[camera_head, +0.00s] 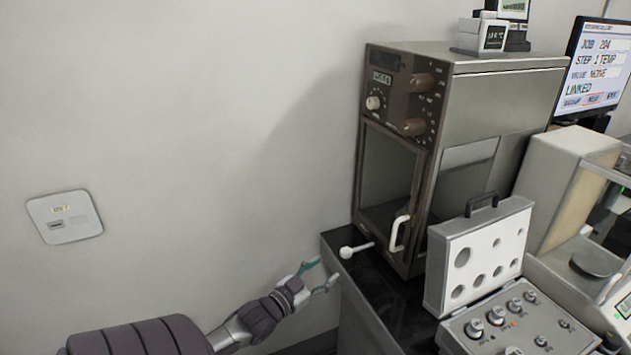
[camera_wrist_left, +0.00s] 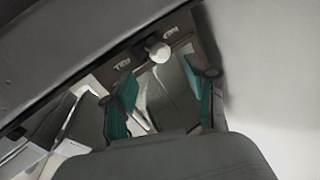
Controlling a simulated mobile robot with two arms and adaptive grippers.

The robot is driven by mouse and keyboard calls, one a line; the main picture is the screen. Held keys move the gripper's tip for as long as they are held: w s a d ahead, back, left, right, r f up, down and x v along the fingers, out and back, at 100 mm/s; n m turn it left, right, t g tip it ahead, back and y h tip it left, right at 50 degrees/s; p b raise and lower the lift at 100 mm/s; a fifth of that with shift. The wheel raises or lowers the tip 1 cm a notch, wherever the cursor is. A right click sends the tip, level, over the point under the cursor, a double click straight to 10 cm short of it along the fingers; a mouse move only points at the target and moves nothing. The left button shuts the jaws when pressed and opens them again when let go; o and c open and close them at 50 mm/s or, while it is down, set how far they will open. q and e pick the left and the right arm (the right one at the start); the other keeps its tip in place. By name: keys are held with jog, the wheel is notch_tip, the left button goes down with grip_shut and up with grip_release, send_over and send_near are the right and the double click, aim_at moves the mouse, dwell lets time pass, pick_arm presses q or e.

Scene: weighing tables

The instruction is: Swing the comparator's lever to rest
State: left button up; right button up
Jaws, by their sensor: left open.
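The comparator (camera_head: 405,95) is a tall metal cabinet with a brown front, a glass door and a white door handle (camera_head: 399,233). Its lever (camera_head: 347,252) has a white ball knob and sticks out low at the front, toward the left. The knob also shows in the left wrist view (camera_wrist_left: 160,52), between two small labels that I cannot read surely. My left gripper (camera_head: 320,276) is open and empty, in front of and below the knob, apart from it. In the left wrist view its teal fingers (camera_wrist_left: 162,92) are spread, with the knob beyond them. My right gripper is not in view.
The cabinet stands on a black-topped table (camera_head: 372,282). A case with round holes (camera_head: 484,255) and a tray of knobbed weights (camera_head: 520,325) stand to the right, near a balance (camera_head: 570,165) and a monitor (camera_head: 598,65). The space left of the table is free up to the wall.

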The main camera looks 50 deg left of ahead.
pick_arm(q)
jog(key=shift+s+d, duration=0.1)
jog(key=shift+s, duration=1.15)
